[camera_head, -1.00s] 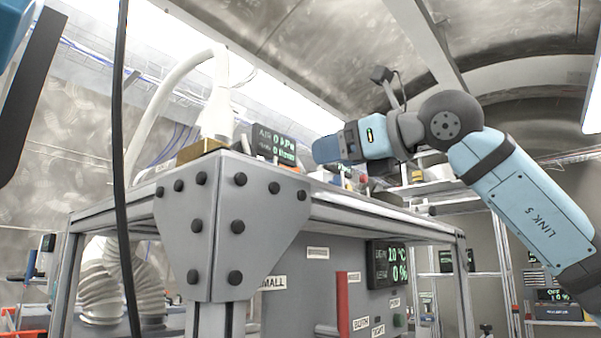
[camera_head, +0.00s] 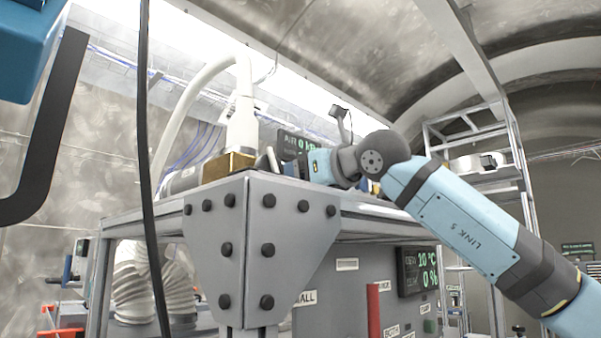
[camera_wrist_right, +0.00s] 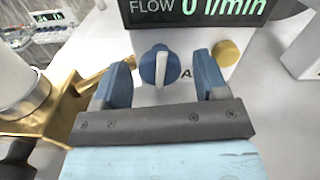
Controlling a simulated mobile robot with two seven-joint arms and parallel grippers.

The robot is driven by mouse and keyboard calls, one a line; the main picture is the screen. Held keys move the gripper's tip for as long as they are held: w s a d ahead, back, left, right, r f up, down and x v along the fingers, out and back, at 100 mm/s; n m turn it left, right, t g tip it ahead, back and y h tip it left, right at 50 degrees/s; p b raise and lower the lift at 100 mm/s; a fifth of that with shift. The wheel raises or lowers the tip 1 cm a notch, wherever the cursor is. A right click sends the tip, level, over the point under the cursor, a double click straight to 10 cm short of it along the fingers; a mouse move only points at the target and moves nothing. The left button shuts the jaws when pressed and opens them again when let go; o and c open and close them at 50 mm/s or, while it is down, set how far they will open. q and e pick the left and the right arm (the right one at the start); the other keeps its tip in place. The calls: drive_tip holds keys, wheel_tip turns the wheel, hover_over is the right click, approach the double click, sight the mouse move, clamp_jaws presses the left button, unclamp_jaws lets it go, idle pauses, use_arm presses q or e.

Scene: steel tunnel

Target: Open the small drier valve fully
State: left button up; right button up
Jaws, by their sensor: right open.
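A round blue valve knob (camera_wrist_right: 149,66) with a pale upright bar (camera_wrist_right: 161,69) is in the right wrist view, below a flow display. A label beside it is partly hidden; only an "A" reads, so I cannot tell its name. My right gripper (camera_wrist_right: 163,76) is open, its two blue fingers on either side of the knob with visible gaps. I cannot tell how deep the fingertips reach. In the head view my right gripper (camera_head: 280,163) is above the frame's top, next to a brass block (camera_head: 228,167). The knob is hidden there. My left gripper is not in view.
The display (camera_wrist_right: 195,8) reads flow 0 l/min. A yellow round knob (camera_wrist_right: 227,53) is right of the fingers. The brass block (camera_wrist_right: 45,115) with its pipe and a white hose fitting (camera_wrist_right: 12,75) is close on the left. A grey corner plate (camera_head: 262,235) stands in front.

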drive_tip(key=shift+w, duration=0.1)
drive_tip(key=shift+c, duration=0.5)
drive_tip(key=c, duration=0.8)
drive_tip(key=shift+n, duration=0.8)
drive_tip(key=shift+c, duration=0.2)
drive_tip(key=o, duration=0.9)
drive_tip(key=shift+o, duration=0.2)
